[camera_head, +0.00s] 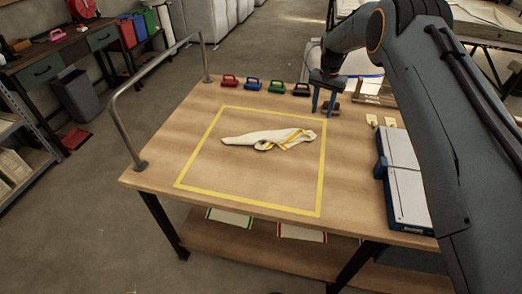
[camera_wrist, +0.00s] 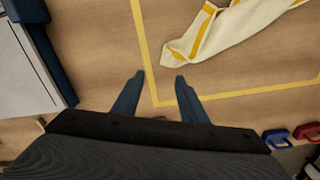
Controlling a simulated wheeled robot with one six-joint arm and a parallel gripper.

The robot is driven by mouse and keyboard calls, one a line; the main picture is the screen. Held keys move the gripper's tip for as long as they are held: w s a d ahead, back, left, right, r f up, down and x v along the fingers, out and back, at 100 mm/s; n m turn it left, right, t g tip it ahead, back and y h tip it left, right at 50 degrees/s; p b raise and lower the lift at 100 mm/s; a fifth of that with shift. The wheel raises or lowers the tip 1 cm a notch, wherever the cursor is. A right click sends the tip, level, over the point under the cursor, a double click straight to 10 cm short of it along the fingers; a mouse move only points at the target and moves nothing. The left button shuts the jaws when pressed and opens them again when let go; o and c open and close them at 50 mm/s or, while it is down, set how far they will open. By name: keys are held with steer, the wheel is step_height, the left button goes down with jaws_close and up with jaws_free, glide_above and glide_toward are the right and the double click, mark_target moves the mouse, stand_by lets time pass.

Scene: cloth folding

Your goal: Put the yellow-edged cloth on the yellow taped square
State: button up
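The yellow-edged cloth (camera_head: 268,138) is a cream cloth with yellow stripes. It lies crumpled and bunched long and narrow inside the yellow taped square (camera_head: 198,150) on the wooden table. One end of the cloth (camera_wrist: 235,27) shows in the wrist view, just inside a corner of the tape (camera_wrist: 148,60). My gripper (camera_head: 324,101) is above the table near the square's far right corner, apart from the cloth. In the wrist view its two blue fingers (camera_wrist: 161,82) are spread with nothing between them.
Red, blue, green and black-handled blocks (camera_head: 252,85) line the table's far edge. A white board with a blue clip (camera_head: 405,180) lies at the right. A metal rail (camera_head: 120,122) stands along the left edge. Folded cloths (camera_head: 230,216) lie on the shelf below.

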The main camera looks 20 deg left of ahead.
steer(key=shift+a+r, duration=0.1)
steer(key=c, duration=0.6)
steer(key=shift+s+a, duration=0.25)
steer(key=shift+a, duration=0.1)
jaws_close()
steer(key=s+a+f, duration=0.1)
steer(key=s+a, duration=0.2)
steer(key=a, duration=0.3)
steer(key=s+a+f, duration=0.2)
steer(key=s+a, duration=0.2)
steer(key=a, duration=0.3)
steer(key=s+a+f, duration=0.2)
steer(key=s+a, duration=0.1)
steer(key=a, duration=0.3)
steer(key=shift+s+a+f, duration=0.1)
steer(key=shift+s+a, duration=0.2)
steer(key=shift+s, duration=0.05)
steer(key=shift+f, duration=0.65)
step_height(320, 180, down, 4)
steer(key=b, duration=0.3)
steer(key=shift+w+f, duration=0.1)
steer(key=shift+f, duration=0.05)
